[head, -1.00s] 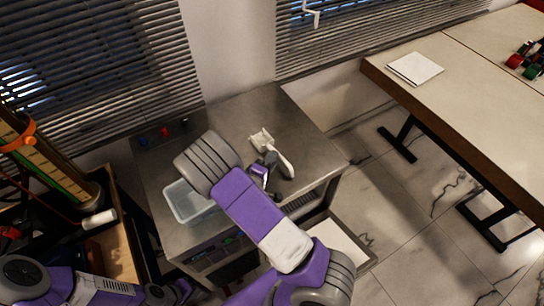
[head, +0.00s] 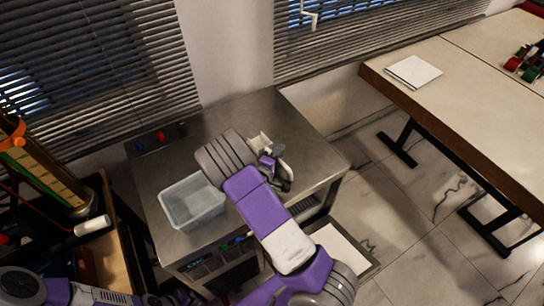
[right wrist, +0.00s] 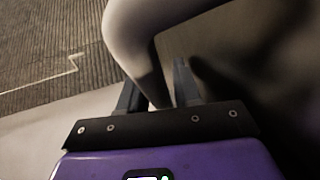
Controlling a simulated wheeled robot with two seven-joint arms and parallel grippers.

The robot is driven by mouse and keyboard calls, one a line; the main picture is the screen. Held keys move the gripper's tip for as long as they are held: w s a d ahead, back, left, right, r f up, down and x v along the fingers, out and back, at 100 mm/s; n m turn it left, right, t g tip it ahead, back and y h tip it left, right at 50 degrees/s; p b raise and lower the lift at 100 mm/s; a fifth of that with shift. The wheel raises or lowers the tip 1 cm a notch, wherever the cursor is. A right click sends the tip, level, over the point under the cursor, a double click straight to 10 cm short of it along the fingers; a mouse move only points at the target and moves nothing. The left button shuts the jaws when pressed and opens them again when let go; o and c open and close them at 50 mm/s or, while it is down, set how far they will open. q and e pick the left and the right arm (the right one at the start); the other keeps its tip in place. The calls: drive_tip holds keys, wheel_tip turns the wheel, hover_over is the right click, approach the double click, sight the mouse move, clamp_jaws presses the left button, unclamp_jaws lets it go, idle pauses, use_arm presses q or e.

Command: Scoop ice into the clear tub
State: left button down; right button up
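The clear tub (head: 168,207) stands open on the steel counter, left of my right forearm; I see no ice in it. The white scoop (head: 260,141) is on the counter's far side, its handle mostly hidden by my right gripper (head: 284,168). In the right wrist view a pale grey handle-like shape (right wrist: 148,55) runs down between the fingers of my right gripper (right wrist: 158,90), which look closed against both its sides. My left gripper (head: 178,298) is only partly visible at the bottom edge; its fingers are unclear.
The steel counter (head: 225,120) has red and blue knobs (head: 160,135) at its back left. A gauge rig (head: 45,175) stands left. A table (head: 450,90) with a white pad (head: 414,71) stands right.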

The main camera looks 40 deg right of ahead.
drive_tip(key=shift+c, duration=0.2)
clamp_jaws()
